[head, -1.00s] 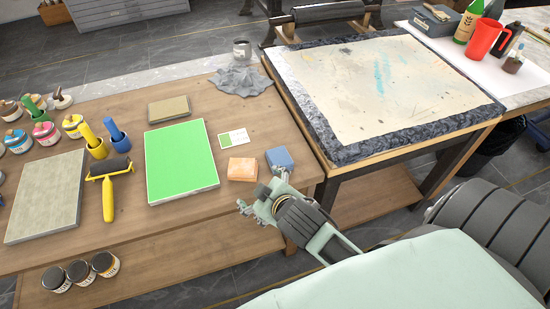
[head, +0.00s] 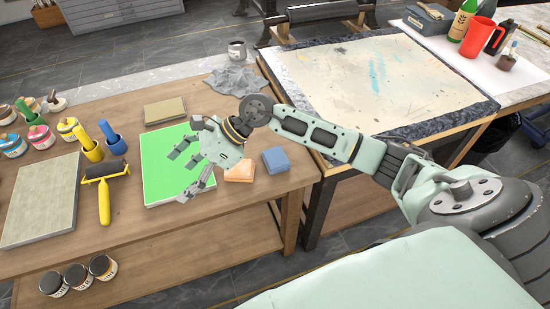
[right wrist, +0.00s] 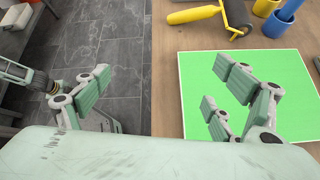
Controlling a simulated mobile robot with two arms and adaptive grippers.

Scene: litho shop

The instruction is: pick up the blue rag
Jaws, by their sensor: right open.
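The blue rag (head: 276,160) is a small folded square lying on the wooden bench near its right front corner, beside the orange folded cloth (head: 240,172). My right gripper (head: 181,172) is open and empty in the head view, its fingers over the bright green panel, left of the blue rag and apart from it. The open fingers also show in the right wrist view (right wrist: 165,88), one side over the floor and the other over the green panel. The blue rag does not show in the right wrist view.
The wooden bench (head: 150,230) also holds a yellow-handled roller (head: 104,192), a grey crumpled cloth (head: 237,80), a tan block (head: 165,110) and several ink jars.

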